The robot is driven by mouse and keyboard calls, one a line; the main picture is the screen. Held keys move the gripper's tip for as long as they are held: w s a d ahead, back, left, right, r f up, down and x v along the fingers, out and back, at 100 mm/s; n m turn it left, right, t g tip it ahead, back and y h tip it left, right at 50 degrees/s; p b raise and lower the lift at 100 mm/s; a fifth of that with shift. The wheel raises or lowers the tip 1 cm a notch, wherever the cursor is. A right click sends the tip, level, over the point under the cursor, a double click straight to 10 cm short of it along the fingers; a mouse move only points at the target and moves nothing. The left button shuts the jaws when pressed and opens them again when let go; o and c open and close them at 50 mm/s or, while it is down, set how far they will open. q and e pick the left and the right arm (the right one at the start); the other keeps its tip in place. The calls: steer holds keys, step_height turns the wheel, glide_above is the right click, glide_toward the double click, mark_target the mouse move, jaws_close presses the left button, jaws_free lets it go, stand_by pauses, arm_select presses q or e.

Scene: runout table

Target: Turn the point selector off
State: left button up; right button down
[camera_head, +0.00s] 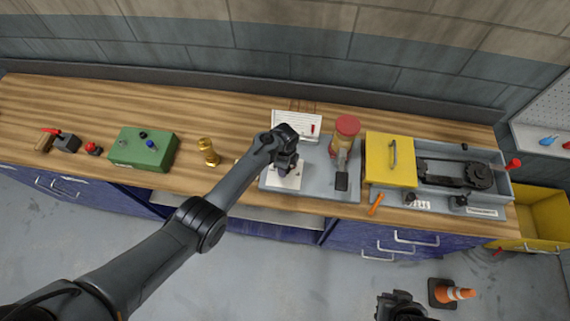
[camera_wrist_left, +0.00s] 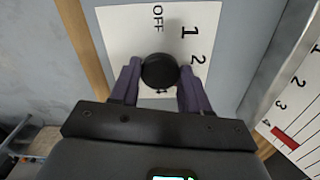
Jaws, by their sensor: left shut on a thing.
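The point selector is a black round knob (camera_wrist_left: 159,69) on a white plate marked OFF, 1, 2 and a partly hidden number. In the left wrist view, OFF is at the plate's top and the numbers run down its right side. My left gripper (camera_wrist_left: 158,82) is shut on the knob, one finger on each side. The knob's pointer cannot be made out. In the head view, the white plate (camera_head: 287,182) shows under my left gripper (camera_head: 290,167), which hides the knob. My right gripper (camera_head: 399,306) is at the bottom edge, away from the table; its fingers are unclear.
A white scale with a red mark (camera_head: 298,126) stands behind the selector. A red-topped device (camera_head: 346,126) and a yellow-lidded machine (camera_head: 390,160) are to the right. A brass piece (camera_head: 208,152) and green box (camera_head: 143,150) are to the left. An orange cone (camera_head: 455,294) is on the floor.

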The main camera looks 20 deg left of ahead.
arm_select(q)
steer(key=n+p, duration=0.1)
steer(key=n, duration=0.2)
steer(key=shift+n, duration=0.4)
steer(key=n, duration=0.3)
steer(key=shift+n, duration=0.3)
steer(key=n+p, duration=0.1)
steer(key=n, duration=0.2)
steer(key=shift+n, duration=0.4)
steer(key=n, duration=0.3)
steer(key=shift+n, duration=0.3)
steer(key=n, duration=0.3)
steer(key=shift+d+n, duration=0.1)
steer(key=shift+n, duration=0.2)
steer(key=n, duration=0.3)
steer(key=shift+n, duration=0.3)
steer(key=n, duration=0.4)
steer(key=shift+b, duration=0.3)
steer(key=shift+n+b, duration=0.3)
steer(key=shift+n, duration=1.4)
